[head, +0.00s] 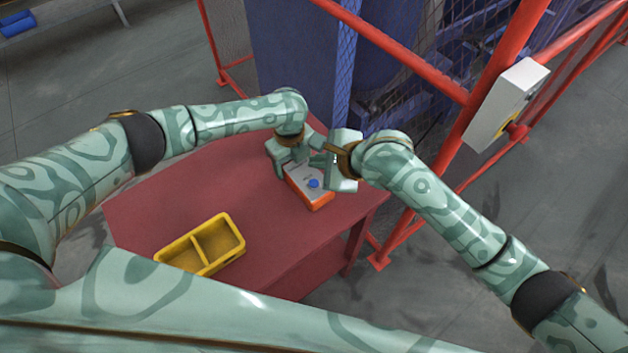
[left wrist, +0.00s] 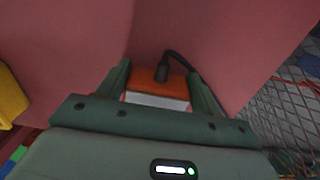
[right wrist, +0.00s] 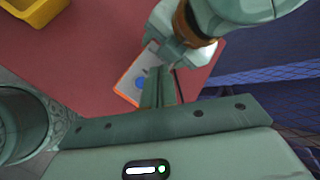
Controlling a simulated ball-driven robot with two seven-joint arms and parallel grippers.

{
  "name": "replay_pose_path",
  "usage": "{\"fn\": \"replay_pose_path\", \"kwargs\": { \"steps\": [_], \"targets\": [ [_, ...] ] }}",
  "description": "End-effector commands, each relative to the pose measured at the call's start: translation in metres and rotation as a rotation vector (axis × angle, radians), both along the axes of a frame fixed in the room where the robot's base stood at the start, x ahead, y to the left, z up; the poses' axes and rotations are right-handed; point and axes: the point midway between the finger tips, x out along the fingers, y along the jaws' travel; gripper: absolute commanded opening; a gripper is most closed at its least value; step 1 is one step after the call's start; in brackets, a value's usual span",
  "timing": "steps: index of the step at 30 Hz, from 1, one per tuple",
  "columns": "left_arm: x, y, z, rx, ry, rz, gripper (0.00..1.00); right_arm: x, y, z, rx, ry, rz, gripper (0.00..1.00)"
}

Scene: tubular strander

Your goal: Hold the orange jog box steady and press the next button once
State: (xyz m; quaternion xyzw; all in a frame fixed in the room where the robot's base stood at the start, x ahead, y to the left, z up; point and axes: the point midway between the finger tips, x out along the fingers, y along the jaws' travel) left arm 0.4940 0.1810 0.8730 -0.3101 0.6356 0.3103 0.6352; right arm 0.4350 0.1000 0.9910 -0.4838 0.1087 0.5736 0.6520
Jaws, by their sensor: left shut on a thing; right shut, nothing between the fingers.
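The orange jog box (head: 321,205) lies on the red table, with a light grey top and a blue button (head: 313,183). In the left wrist view the box (left wrist: 158,84) sits between the fingers of my left gripper (left wrist: 160,85), which is shut on it, with a black cable at its end. My right gripper (right wrist: 160,98) is shut and empty over the box's top. In the right wrist view the blue button (right wrist: 140,83) shows just left of its fingertips. I cannot tell whether they touch the box. Part of the top is hidden behind the grippers.
A yellow two-compartment tray (head: 203,247) stands on the red table (head: 150,205), left of the box. Red fence rails (head: 470,130) and mesh rise behind the table, with a grey switch box (head: 508,100) on a post. The table's middle is clear.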

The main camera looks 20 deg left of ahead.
Motion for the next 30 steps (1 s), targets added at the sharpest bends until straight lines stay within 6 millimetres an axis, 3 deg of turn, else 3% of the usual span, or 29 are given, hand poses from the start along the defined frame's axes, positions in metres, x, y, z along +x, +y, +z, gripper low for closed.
{"fn": "replay_pose_path", "kwargs": {
  "steps": [6, 12, 30],
  "targets": [
    [0.0, 0.0, 0.0, -0.001, -0.001, 0.0, 0.35, 0.0, 0.0, -0.031, -0.001, 0.001, -0.001, 0.0],
    [0.0, 0.0, 0.0, -0.001, -0.001, 0.0, 0.35, 0.0, 0.0, -0.048, 0.0, 0.001, 0.001, 0.0],
    [0.0, 0.0, 0.0, -0.001, -0.001, 0.0, 0.35, 0.0, 0.0, -0.053, -0.001, -0.001, 0.001, 0.0]
  ]
}}
